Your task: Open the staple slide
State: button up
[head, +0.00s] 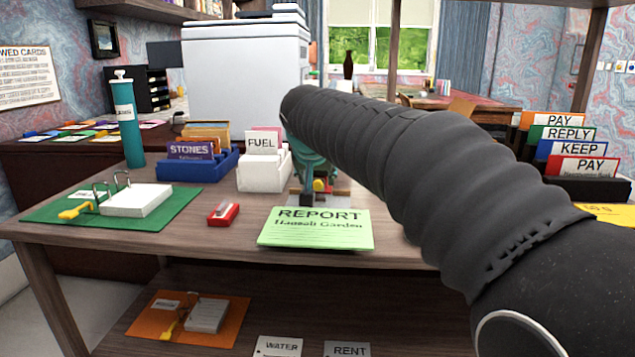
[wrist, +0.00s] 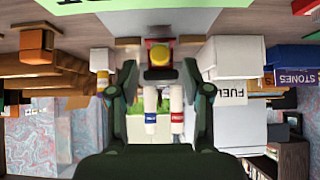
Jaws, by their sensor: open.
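A small red block with a round yellow knob (wrist: 160,55) sits on a wooden-edged base, straight ahead in the wrist view. In the head view the yellow knob (head: 319,185) shows low behind the green REPORT card. I take this to be the stapling device; its slide cannot be made out clearly. My gripper (wrist: 160,78) is open and empty, with its dark green fingers on either side of the block in the wrist view. Contact cannot be told. In the head view my arm hides most of the gripper and the device.
The green REPORT card (head: 316,235) lies at the desk's front edge. A white FUEL box (head: 264,177) and a blue STONES box (head: 200,168) stand left of the device. A small red item (head: 223,214) lies front left. Upright cards (head: 577,148) stand at right.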

aim_at(317, 183)
jog(key=shift+x, duration=1.5)
grip_shut()
